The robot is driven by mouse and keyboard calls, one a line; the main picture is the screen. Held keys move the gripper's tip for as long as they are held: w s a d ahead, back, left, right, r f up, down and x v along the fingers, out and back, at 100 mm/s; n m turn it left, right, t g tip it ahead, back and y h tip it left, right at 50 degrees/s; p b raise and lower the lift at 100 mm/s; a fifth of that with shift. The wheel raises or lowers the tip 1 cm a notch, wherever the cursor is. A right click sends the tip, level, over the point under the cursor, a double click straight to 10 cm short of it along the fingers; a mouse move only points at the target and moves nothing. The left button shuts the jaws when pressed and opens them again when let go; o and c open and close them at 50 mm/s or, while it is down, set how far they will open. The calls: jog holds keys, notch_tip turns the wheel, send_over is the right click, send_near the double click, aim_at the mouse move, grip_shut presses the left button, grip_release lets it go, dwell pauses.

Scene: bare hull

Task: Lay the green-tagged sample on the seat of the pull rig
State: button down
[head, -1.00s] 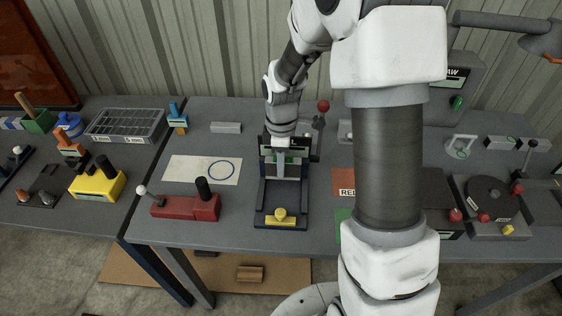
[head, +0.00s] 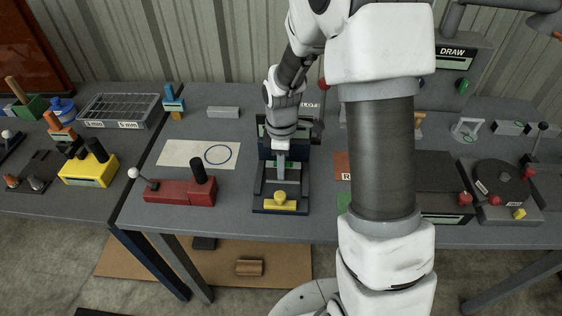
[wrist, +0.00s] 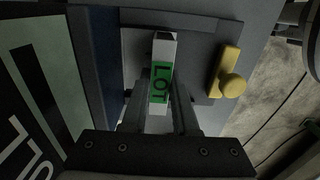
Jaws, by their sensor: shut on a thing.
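My gripper (wrist: 160,88) is shut on the green-tagged sample (wrist: 165,48), a pale grey bar with a green "LOT" label. The fingers lie on both sides of the bar. In the head view, my gripper (head: 281,168) points down over the pull rig (head: 258,203), a dark blue frame with a yellow knob (head: 280,198) at its front. In the wrist view, the bar is over the rig's dark bed (wrist: 195,52), with the yellow knob (wrist: 231,84) to its right. I cannot tell whether the bar touches the seat.
A red lever device (head: 180,190) and a white sheet with a blue ring (head: 190,154) are left of the rig. A grey block (head: 223,112) lies behind the sheet. A round turntable device (head: 500,185) stands at the right. My arm hides part of the bench.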

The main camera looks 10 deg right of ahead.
jog(key=shift+w+d+f, duration=0.1)
jog(key=shift+w+f, duration=0.05)
jog(key=shift+f, duration=0.25)
jog(key=shift+w, duration=0.1)
jog(key=shift+r, duration=0.1)
jog(key=c, duration=0.6)
grip_release()
jog(key=shift+w, duration=0.1)
jog(key=shift+r, duration=0.1)
notch_tip(320, 180, up, 17)
jog(key=p, duration=0.1)
jog(key=shift+r+p, duration=0.2)
jog(key=shift+p, duration=0.1)
